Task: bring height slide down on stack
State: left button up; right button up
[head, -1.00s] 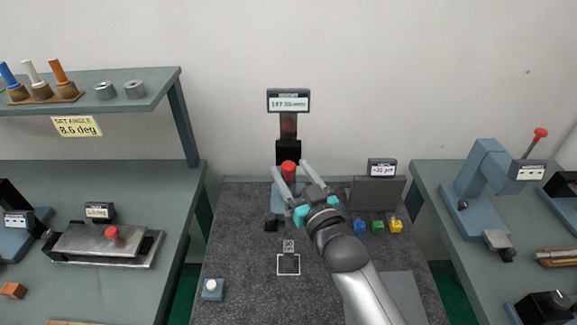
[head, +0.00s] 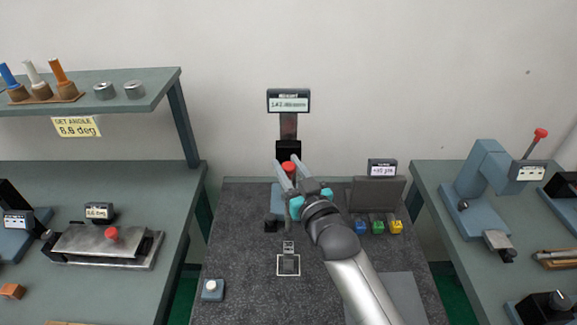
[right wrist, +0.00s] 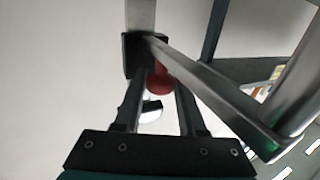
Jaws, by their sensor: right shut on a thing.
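The height gauge stands at the back of the middle table, with a display (head: 289,103) above its upright column (head: 288,127). Its black slide (head: 288,149) sits on the column, with a red knob (head: 288,167) just below and in front. My right gripper (head: 286,164) is shut on the red knob, a finger at each side. The right wrist view also shows the knob (right wrist: 159,82) between the fingers, close to the black slide (right wrist: 140,55). Part of the gauge's blue base (head: 277,197) shows. My gripper hides the rest, and I cannot make out the stack. My left gripper is out of view.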

jog(key=shift+c, duration=1.2)
notch_tip(320, 180, down, 7)
jog(key=b, duration=0.4)
jog(key=shift+f, duration=0.1)
jog(key=o, duration=1)
jog(key=shift+c, duration=0.2)
jog(key=shift+s, duration=0.1)
jog(key=p+v, duration=0.1)
jog(key=v, duration=1.4)
jog(key=shift+d, duration=0.1)
